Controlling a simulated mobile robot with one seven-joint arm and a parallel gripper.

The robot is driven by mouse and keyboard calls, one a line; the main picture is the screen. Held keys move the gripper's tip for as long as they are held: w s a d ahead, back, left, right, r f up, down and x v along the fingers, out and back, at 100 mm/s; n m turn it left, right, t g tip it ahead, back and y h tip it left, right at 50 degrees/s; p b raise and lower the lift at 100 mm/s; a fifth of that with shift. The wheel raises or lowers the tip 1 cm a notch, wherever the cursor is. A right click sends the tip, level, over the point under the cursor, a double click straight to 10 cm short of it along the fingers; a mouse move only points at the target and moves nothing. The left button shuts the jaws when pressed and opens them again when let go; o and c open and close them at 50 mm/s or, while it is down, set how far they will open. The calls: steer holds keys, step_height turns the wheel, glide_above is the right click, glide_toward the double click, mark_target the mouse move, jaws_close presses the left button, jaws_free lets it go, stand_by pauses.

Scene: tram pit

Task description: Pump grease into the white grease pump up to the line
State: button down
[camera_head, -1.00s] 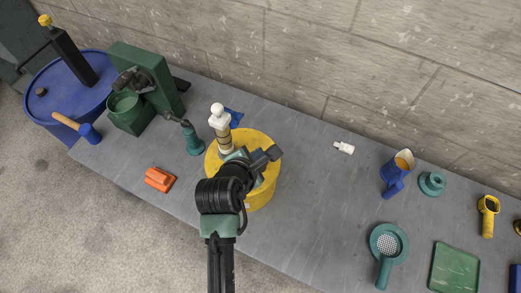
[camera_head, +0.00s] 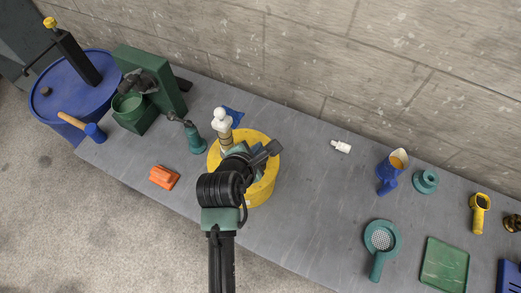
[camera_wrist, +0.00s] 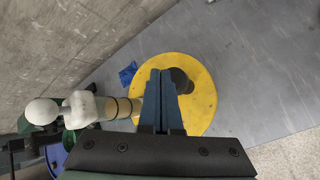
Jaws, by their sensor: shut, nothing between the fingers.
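The white grease pump (camera_head: 222,122) stands upright at the left edge of a yellow drum (camera_head: 262,188) on the bench. In the wrist view the pump (camera_wrist: 85,108) shows a round white knob, a white head and a pale barrel with dark bands. My gripper (camera_wrist: 161,74) is shut and empty over the yellow drum top (camera_wrist: 205,112), just right of the pump barrel. A dark round stub (camera_wrist: 183,82) shows beside the fingertips. Whether the fingers touch anything cannot be told.
The bench between has free room.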

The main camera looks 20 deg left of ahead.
steer(key=shift+r, duration=0.1)
step_height(320, 180, up, 3)
steer(key=shift+p, duration=1.25)
steer(key=shift+r, duration=0.95)
